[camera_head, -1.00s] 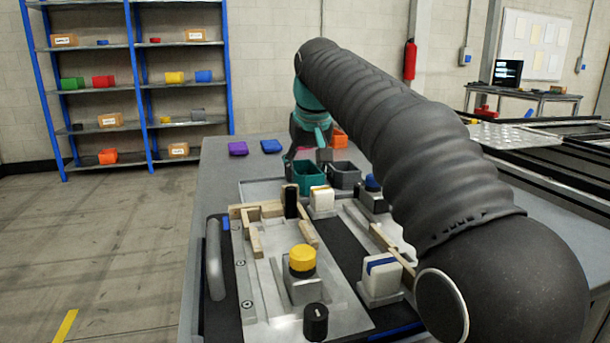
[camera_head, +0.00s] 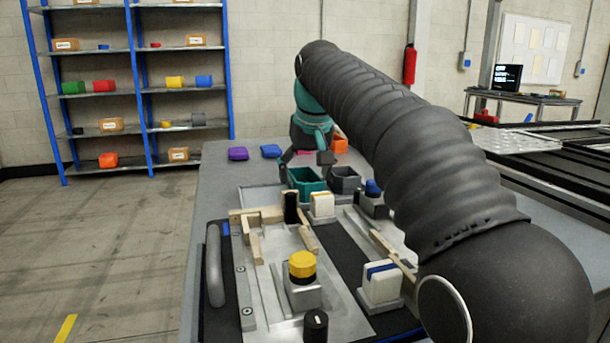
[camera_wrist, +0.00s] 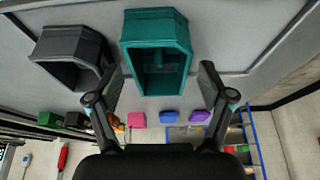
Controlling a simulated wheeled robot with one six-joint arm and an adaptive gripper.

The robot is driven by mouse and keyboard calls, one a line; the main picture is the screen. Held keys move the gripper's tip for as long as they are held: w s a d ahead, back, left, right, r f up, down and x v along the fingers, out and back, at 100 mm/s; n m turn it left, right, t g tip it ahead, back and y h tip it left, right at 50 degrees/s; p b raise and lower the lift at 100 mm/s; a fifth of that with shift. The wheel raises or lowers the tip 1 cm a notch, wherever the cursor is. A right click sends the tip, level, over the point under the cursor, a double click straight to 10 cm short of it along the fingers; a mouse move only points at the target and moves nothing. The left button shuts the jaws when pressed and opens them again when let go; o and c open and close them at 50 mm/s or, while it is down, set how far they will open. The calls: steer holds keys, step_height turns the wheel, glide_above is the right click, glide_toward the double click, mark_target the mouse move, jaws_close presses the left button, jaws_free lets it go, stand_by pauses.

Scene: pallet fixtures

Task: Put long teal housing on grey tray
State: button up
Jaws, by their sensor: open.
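The long teal housing (camera_head: 318,186) is an open-topped box standing behind the fixture board in the head view. In the wrist view the teal housing (camera_wrist: 155,27) is upper centre, its open hollow facing the camera. My gripper (camera_head: 304,167) is open and empty at the housing's far side in the head view. In the wrist view my gripper's fingertips (camera_wrist: 157,75) stand apart, either side of the housing's near end; I cannot tell whether they touch it. A flat grey tray (camera_head: 258,193) with a thin rim lies around and left of the housing.
A dark grey box (camera_head: 346,182) stands close right of the housing. Purple (camera_head: 238,153), blue (camera_head: 270,150) and orange (camera_head: 340,143) parts lie behind. The fixture board in front carries wooden strips, a yellow button (camera_head: 302,264) and white blocks (camera_head: 381,282).

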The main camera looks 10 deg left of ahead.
steer(key=p+v, duration=0.2)
steer(key=v, duration=0.9)
steer(key=shift+r, duration=0.1)
stand_by(1.0)
